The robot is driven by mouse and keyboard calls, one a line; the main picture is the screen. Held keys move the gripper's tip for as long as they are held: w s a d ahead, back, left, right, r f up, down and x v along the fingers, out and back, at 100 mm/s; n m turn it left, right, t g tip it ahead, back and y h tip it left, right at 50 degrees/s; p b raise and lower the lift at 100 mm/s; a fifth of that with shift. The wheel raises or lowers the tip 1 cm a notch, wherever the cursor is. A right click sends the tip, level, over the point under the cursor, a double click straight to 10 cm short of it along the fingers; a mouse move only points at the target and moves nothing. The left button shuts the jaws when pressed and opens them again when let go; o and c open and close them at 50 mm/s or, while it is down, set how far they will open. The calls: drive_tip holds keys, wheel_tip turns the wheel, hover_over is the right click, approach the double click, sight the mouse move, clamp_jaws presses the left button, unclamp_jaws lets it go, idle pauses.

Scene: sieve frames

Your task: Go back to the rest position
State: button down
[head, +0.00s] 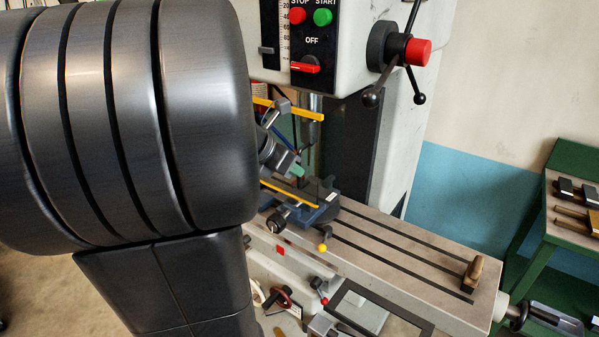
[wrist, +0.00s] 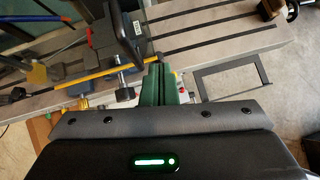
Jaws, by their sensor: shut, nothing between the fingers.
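My gripper (wrist: 158,88) shows in the wrist view as two green fingers close together, with nothing between them. In the head view a teal-green tip of it (head: 298,171) shows near the machine vise, partly hidden by my large dark arm links at the left. The blue and dark vise (head: 318,208) is clamped on the slotted machine table (head: 400,245). In the wrist view the dark vise body (wrist: 112,45) stands just beyond the fingers. Whether the fingers touch anything is not clear.
The machine head (head: 345,45) with red and green buttons and a red-ended lever hub (head: 417,52) stands above. Yellow bars (head: 290,192) lie near the vise. A wooden-handled tool (head: 473,272) is on the table's right end. A green bench (head: 548,215) stands right.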

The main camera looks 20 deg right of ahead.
drive_tip(key=v, duration=0.6)
drive_tip(key=shift+s+r, duration=0.15)
drive_tip(key=shift+s, duration=0.35)
drive_tip(key=shift+d, duration=0.1)
